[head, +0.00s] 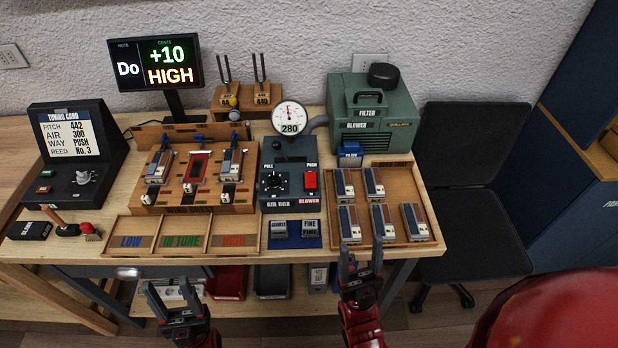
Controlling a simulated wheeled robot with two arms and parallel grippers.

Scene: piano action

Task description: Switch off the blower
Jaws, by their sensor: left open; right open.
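The green blower (374,114), labelled FILTER and BLOWER, stands at the back right of the workbench. The dark air box (288,186) is left of it, with a black knob and a dial gauge (290,118) above reading 280. A red switch (310,181) labelled BLOWER is on the air box's right side. Whether it is on or off I cannot tell. My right gripper (361,258) is open and empty, at the bench's front edge, below and right of the switch. My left gripper (174,296) is open and empty, in front of the bench and lower left.
A wooden tray (398,236) with several reed blocks lies right of the air box. Two blocks sit on a blue mat (295,243) in front of it. The reed stand (207,205) is at left. A display (156,62) reads Do +10 HIGH. A black chair (460,200) stands right.

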